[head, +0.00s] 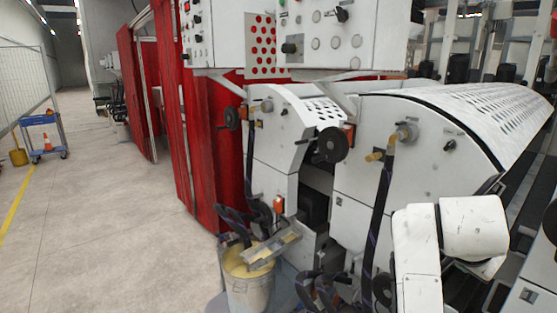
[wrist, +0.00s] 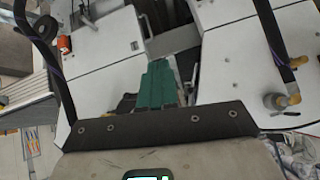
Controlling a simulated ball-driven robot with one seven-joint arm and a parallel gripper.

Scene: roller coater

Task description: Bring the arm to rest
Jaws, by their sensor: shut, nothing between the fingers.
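In the wrist view my gripper (wrist: 158,70) shows as two green fingers lying side by side, shut and empty. They point towards white machine panels, with a dark gap between the panels just past the fingertips. I cannot tell how far the fingertips are from the machine. In the head view, my white arm (head: 472,228) is bent at the lower right, in front of the machine. My gripper is hidden there.
The white roller coater (head: 420,130) fills the right side, with hoses (head: 380,200) hanging down its front. A bucket (head: 248,285) of yellowish liquid stands below it. Red panels (head: 210,150) stand beside it. A blue cart (head: 40,120) is far left.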

